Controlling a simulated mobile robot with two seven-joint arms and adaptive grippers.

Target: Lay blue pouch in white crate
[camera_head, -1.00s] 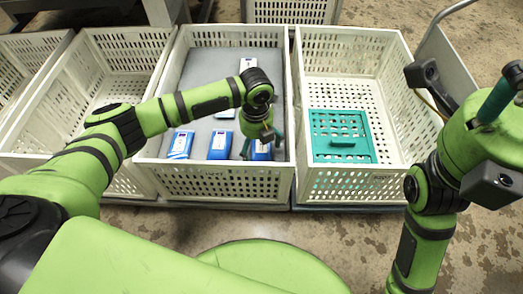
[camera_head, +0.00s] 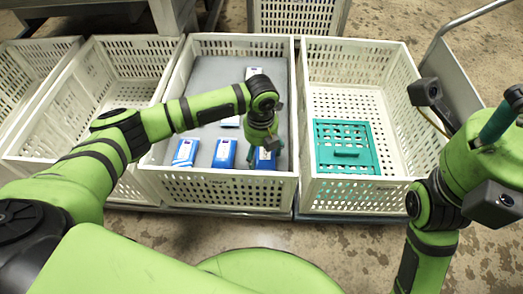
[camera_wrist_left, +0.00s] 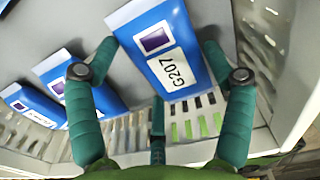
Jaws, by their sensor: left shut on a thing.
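My left gripper (camera_head: 264,152) is low inside a white crate, near its front right corner. It is shut on a blue pouch (camera_wrist_left: 165,50) with a white label reading G207; in the head view this pouch (camera_head: 265,162) is partly hidden by the gripper. In the left wrist view, one finger is on each side of the pouch. More blue pouches (camera_head: 224,153) (camera_head: 185,152) lie to its left on a grey sheet. The pouches' white crate (camera_head: 215,190) has slotted walls. My right gripper (camera_head: 497,120) shows only as a teal finger at the right edge; its opening cannot be seen.
An empty white crate (camera_head: 75,115) stands to the left. Another white crate (camera_head: 355,195) on the right holds a teal slotted panel (camera_head: 345,147) at its front, with bare floor behind it. More pouches (camera_head: 252,72) lie farther back in the middle crate.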

